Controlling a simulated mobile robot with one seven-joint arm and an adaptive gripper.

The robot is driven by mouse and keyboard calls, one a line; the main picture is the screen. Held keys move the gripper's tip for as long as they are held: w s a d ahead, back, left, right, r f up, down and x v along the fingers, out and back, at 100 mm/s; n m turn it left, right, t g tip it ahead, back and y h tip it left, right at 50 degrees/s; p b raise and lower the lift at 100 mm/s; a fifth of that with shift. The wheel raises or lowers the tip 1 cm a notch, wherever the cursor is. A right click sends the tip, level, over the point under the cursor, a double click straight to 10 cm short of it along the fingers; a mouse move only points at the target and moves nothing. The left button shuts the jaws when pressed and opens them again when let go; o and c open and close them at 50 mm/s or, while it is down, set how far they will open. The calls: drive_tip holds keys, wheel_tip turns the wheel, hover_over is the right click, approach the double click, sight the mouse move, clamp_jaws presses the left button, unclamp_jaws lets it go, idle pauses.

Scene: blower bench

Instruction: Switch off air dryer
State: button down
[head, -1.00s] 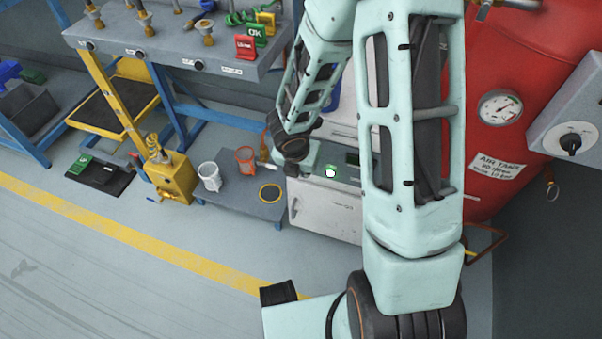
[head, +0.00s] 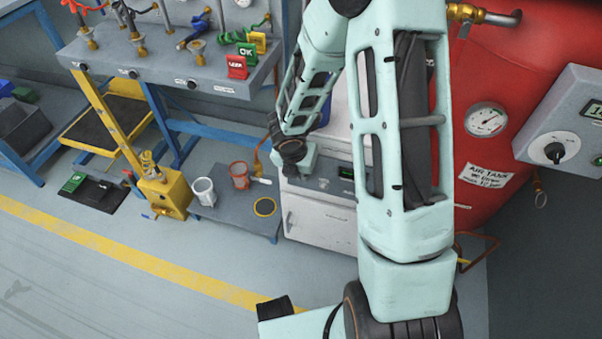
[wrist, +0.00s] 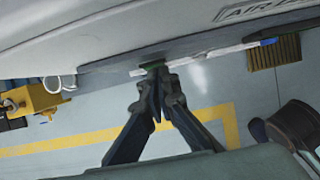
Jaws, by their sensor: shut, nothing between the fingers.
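The air dryer (head: 318,222) is a pale grey cabinet behind my arm in the head view, partly hidden by it. Its dark front panel has a small green display (head: 346,173) and a small pale knob or switch (head: 323,184). In the wrist view the dryer's pale body (wrist: 120,35) fills the top, with a partly cut-off "AIR" label. Contact cannot be told. The fingertips are not clear in the head view.
The red air tank (head: 500,90) with a gauge stands right of the dryer, beside a grey control box (head: 570,125). A low platform (head: 235,215) holds a white and an orange cup. A grey bench (head: 170,60) stands behind. The floor in front is clear.

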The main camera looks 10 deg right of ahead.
drive_tip(key=shift+r, duration=0.15)
drive_tip(key=shift+r+p, duration=0.65)
drive_tip(key=shift+p, duration=0.1)
drive_tip(key=shift+s+a, duration=0.1)
